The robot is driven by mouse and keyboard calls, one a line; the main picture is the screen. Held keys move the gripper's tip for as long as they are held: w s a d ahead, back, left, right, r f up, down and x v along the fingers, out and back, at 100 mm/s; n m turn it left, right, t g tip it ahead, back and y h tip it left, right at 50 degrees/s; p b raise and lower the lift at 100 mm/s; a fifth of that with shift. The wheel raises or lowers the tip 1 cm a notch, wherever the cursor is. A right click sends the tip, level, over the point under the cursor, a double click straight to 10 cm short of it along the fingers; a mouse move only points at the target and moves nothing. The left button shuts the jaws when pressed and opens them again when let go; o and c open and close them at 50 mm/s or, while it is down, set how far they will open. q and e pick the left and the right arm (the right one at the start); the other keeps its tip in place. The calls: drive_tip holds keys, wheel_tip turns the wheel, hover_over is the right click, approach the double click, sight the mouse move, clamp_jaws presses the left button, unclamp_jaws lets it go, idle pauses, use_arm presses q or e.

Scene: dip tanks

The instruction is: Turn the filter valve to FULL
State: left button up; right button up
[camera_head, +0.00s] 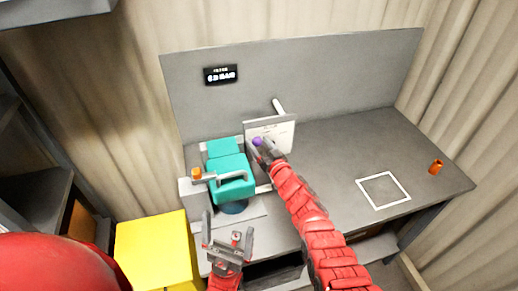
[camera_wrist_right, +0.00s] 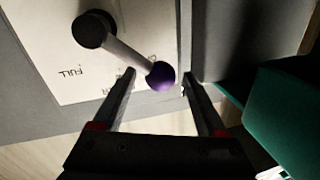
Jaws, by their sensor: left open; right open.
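The filter valve is a lever on a white panel (camera_head: 285,130), with a dark round pivot (camera_wrist_right: 93,28), a pale rod (camera_wrist_right: 125,52) and a purple ball end (camera_wrist_right: 161,76). The ball also shows in the head view (camera_head: 257,142). The word FULL (camera_wrist_right: 72,72) is printed upside down on the panel; the lever points away from it, near other partly hidden marks. My right gripper (camera_head: 262,153) is open, with the ball between or just beyond its fingertips in the wrist view; contact cannot be told. My left gripper (camera_head: 228,232) is open and empty, low in front of the bench.
A teal machine (camera_head: 230,165) with a grey handle stands left of the panel. A yellow box (camera_head: 155,245) is at the lower left. A dark display (camera_head: 221,75) hangs on the back board.

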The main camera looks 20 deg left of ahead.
drive_tip(key=shift+w+a, duration=0.1)
drive_tip(key=c, duration=1.1)
clamp_jaws()
drive_tip(key=shift+a+f, duration=0.1)
drive_tip(key=shift+f, duration=0.15)
